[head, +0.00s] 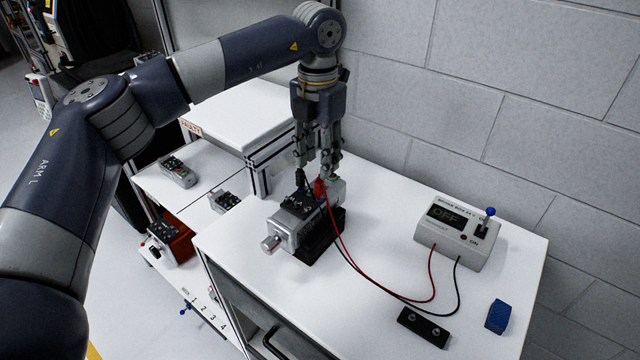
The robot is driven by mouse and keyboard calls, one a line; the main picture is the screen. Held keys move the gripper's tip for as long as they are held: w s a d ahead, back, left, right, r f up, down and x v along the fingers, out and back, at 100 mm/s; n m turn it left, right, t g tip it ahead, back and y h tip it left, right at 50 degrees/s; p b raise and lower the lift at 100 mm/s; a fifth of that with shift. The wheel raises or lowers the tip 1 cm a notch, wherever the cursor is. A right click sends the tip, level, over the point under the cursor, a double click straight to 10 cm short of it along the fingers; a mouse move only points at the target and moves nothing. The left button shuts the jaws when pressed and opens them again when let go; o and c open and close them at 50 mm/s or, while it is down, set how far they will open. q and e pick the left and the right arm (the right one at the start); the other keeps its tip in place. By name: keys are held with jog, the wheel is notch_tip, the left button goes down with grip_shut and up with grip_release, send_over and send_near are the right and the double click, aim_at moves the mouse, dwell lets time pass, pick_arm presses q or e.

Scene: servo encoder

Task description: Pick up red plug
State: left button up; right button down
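The red plug (319,188) stands on top of the grey servo unit (296,223), with a red wire running down from it. A black plug is beside it, to the left. My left gripper (314,176) points straight down over the servo's top. Its fingers are apart, with the red plug at the tip of the right-hand finger. Whether a finger touches the plug is hard to tell at this size. My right gripper is not in view.
The servo sits in a black holder on a white table (380,238). A power box (458,235) reading OFF stands right, joined by red and black wires. A black two-socket block (424,327) and a blue block (498,316) lie at front right. A wall is behind.

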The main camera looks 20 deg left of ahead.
aim_at(318, 182)
pick_arm(q)
jog(key=shift+f, duration=0.95)
notch_tip(318, 182, down, 5)
jog(key=p, duration=0.3)
jog(key=shift+r, duration=0.15)
jog(key=shift+w+f, duration=0.1)
jog(key=shift+f, duration=0.3)
grip_shut()
